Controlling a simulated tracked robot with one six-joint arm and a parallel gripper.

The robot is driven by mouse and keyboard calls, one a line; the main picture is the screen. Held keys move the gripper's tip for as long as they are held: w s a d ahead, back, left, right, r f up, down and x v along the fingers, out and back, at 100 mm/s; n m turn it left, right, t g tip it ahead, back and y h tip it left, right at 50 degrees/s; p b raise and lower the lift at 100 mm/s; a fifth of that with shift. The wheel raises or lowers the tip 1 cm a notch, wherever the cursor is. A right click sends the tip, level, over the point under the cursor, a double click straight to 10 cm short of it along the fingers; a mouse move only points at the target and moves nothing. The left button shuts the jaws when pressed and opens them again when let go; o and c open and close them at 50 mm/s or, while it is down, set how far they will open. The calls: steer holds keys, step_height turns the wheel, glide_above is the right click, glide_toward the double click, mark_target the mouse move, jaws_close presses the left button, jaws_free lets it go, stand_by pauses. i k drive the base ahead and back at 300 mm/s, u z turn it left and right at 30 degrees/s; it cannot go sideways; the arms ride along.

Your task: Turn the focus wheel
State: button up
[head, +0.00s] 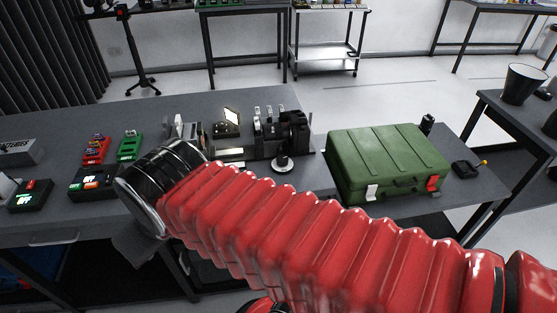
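On the dark grey table stands a black optical apparatus (288,134) with upright plates and holders. At its front is a round silver disc with a black knob (283,162), which may be the focus wheel; it is too small to be sure. My red ribbed arm crosses the foreground from the lower right to a black and silver joint (160,185) at the left. The arm lies in front of the apparatus and the knob without covering the knob. My gripper cannot be made out in this view.
A green case (387,160) stands right of the apparatus, close to the arm. Left on the table are red (96,150) and green (130,146) trays and black boxes with lit displays (94,182). The tabletop behind these is mostly clear.

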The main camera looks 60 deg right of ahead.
mark_target(282, 160)
steer(key=z, duration=1.8)
